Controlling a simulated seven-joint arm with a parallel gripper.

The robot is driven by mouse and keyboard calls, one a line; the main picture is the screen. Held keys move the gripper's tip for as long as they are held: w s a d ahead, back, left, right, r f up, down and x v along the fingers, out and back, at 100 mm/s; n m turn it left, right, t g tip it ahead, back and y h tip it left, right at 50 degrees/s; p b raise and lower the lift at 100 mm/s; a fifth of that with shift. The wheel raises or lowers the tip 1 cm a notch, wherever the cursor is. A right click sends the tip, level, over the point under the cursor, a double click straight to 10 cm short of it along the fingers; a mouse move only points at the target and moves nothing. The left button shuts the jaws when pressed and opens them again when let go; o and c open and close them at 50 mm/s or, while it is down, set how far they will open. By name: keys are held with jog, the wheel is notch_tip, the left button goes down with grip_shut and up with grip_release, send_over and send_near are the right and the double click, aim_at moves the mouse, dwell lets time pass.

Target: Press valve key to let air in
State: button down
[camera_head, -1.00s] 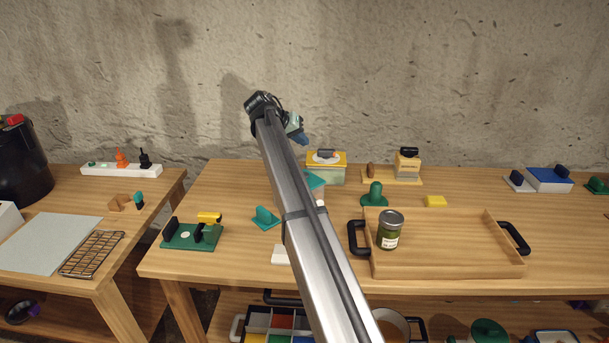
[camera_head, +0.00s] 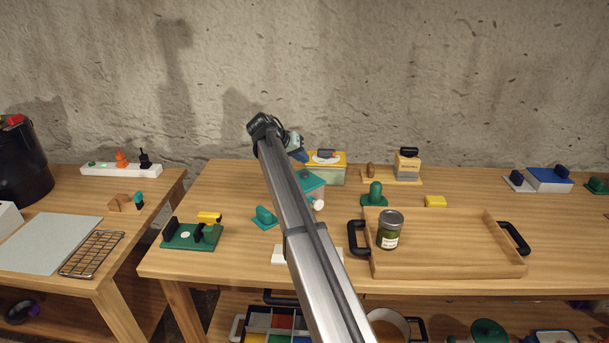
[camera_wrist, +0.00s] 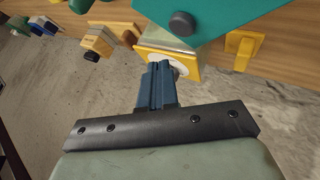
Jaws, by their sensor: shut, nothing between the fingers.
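My gripper (camera_head: 299,154) has shut blue fingers and is in the air over the back of the table, beside a teal box (camera_head: 314,180). The wrist view shows the fingers (camera_wrist: 157,70) closed together, overlapping a yellow box with a white disc (camera_wrist: 145,57). The teal box's flat face (camera_wrist: 230,22) carries a dark round knob (camera_wrist: 182,24). I cannot tell whether the fingertips touch anything. My arm partly hides the teal box in the head view. I cannot tell which part is the valve key.
The yellow box (camera_head: 340,171) stands behind the teal box. A green base (camera_head: 178,238) with a yellow part (camera_head: 209,218) sits front left. A green knobbed piece (camera_head: 375,194) stands behind the tray.

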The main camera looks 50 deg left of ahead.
aim_at(302, 174)
jog(key=shift+f, duration=1.3)
jog(key=shift+f, duration=0.1)
dwell(1.0)
jog(key=shift+f, duration=0.3)
jog(key=shift+f, duration=0.4)
dwell(0.8)
jog(key=shift+r, duration=0.1)
dwell(0.3)
jog(key=shift+r, duration=0.75)
jog(key=shift+r, duration=2.4)
